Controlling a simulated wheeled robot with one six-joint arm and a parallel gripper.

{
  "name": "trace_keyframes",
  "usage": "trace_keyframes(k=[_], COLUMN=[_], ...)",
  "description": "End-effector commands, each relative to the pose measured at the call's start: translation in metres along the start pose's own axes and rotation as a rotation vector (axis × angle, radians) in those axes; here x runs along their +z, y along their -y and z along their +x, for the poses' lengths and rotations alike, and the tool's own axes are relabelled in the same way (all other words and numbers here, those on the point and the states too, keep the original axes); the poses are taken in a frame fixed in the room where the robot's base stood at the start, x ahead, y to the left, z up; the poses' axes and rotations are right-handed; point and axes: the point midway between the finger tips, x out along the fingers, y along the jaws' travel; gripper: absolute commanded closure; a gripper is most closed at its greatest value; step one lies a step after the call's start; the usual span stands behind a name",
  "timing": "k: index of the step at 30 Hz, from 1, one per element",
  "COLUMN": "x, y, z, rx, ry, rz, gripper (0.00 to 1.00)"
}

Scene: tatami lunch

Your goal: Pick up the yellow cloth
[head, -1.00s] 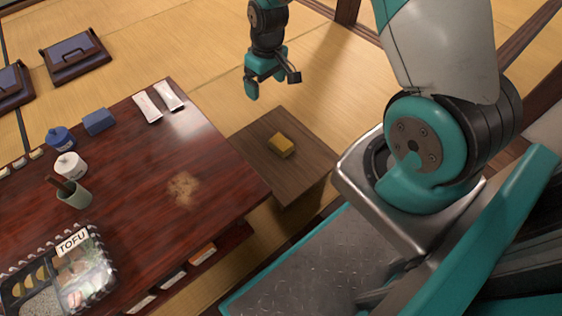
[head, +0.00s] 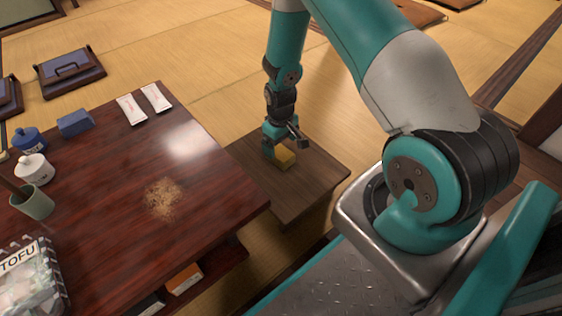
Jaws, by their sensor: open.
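The yellow cloth (head: 286,160) is a small folded block lying on the low wooden side table (head: 305,200). My gripper (head: 285,148) is open and points down right at the cloth, with one finger on its left side and the other above or behind it. The fingers hide part of the cloth's left end. I cannot tell whether they touch it.
The dark red table (head: 215,215) stands to the left of the side table. On it are a crumb patch (head: 163,199), white packets (head: 131,109), a blue block (head: 75,123), jars (head: 33,168), a cup (head: 33,202) and a tofu pack (head: 30,280).

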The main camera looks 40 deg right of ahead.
Motion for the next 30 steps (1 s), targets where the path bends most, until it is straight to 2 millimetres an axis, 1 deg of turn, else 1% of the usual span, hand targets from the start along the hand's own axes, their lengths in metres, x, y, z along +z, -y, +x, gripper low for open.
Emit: trace_keyframes(k=[1,5,7,16,18,24,26,27,29,30], x=[0.0,-0.001,-0.001,-0.003,-0.004,-0.004,-0.004,-0.004,-0.004,-0.004], y=[0.0,0.0,-0.001,-0.004,-0.004,-0.004,-0.004,-0.004,-0.004,-0.004], z=[0.004,0.009,0.015,0.056,0.058,0.055,0.055,0.055,0.055,0.055], rx=[0.0,0.0,0.0,0.0,0.0,0.0,0.0,0.0,0.0,0.0], ry=[-0.001,-0.001,-0.001,0.0,0.0,0.0,0.0,0.0,0.0,0.0], rz=[0.0,0.0,0.0,0.0,0.0,0.0,0.0,0.0,0.0,0.0], gripper=[0.08,0.08,0.08,0.08,0.08,0.08,0.22,0.31,0.45,0.54])
